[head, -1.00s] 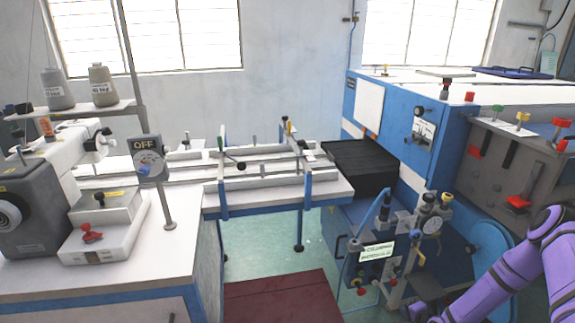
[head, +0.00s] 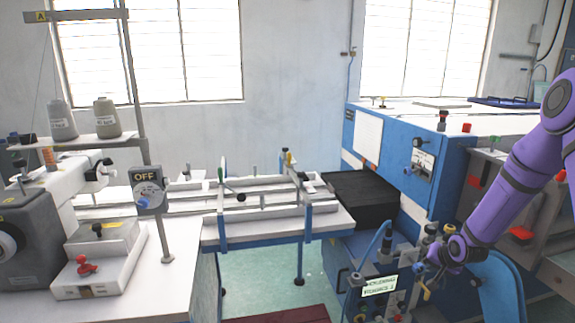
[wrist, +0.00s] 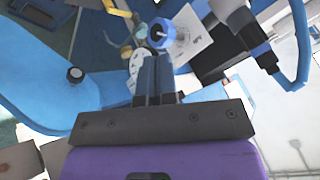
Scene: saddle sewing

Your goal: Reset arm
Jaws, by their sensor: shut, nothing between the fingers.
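My gripper (wrist: 155,60) shows in the wrist view with its two dark fingers together and nothing between them. Just beyond the fingertips is a blue round knob (wrist: 162,34) with a pale centre. I cannot tell whether the fingers touch it. In the head view my purple arm (head: 522,172) comes down from the right edge. Its lower end is over the valves and gauges (head: 405,262) at the front of the blue machine (head: 392,140). The fingers are hard to make out there.
A blue curved cover (head: 498,285) stands by the lower arm. A white table with rails (head: 330,222) is in the middle. A sewing machine (head: 62,188) with thread cones and an OFF switch box (head: 147,190) is at left. Green floor (head: 258,270) shows between.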

